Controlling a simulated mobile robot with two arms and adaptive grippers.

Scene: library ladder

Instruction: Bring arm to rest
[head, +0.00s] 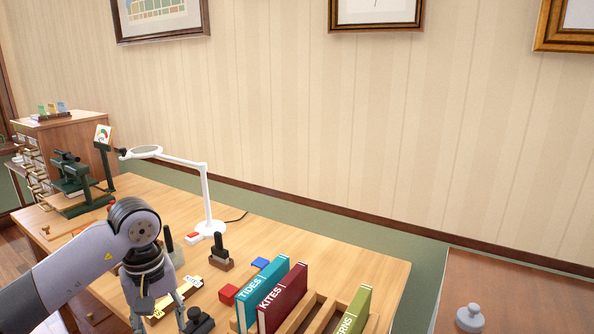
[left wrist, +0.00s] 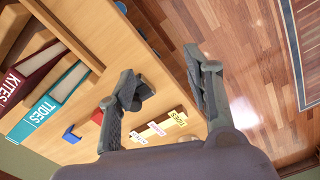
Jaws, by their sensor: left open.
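My left arm comes in from the lower left in the head view, over the front of the wooden desk (head: 345,252). Its gripper (head: 160,316) points down near the bottom edge, where the fingers are partly cut off. In the left wrist view the gripper (left wrist: 165,75) has its two fingers apart, with nothing between them. One finger shows against the desk top (left wrist: 125,50), the other across the desk edge and the floor (left wrist: 245,60). My right gripper is in neither view.
Books TIDES (head: 248,296), KITES (head: 283,298) and a green one (head: 354,311) stand in a wooden rack. Near the arm are a handled stamp (head: 220,252), a red block (head: 228,294), a blue block (head: 260,263) and a label strip (left wrist: 160,128). A white lamp (head: 206,205) stands behind.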

